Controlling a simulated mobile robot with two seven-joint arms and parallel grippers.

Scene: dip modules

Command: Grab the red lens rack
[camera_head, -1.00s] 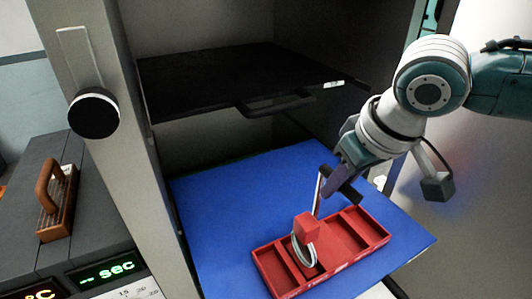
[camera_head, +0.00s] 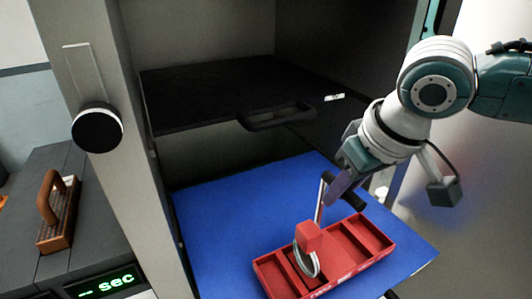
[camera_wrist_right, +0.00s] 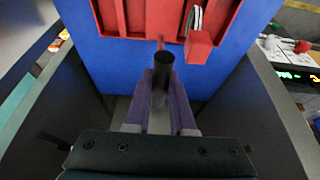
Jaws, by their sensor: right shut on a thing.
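The red lens rack (camera_head: 350,240) is a shallow red tray with several compartments, at the front of the blue shelf surface. It also shows at the top of the right wrist view (camera_wrist_right: 135,15). A red block (camera_head: 308,237) with a pale ring-shaped piece stands at its left part. A black handle (camera_wrist_right: 163,62) on a thin metal rod (camera_head: 319,202) rises over the rack; where the rod joins is partly hidden. My right gripper (camera_head: 340,187) is above the rack, its purple fingers shut on the black handle. My left gripper is not in view.
A black shelf (camera_head: 200,90) with a front handle (camera_head: 278,118) hangs above the blue surface (camera_head: 225,225). The cabinet's side post (camera_head: 130,170) stands left. The blue surface behind the rack is clear.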

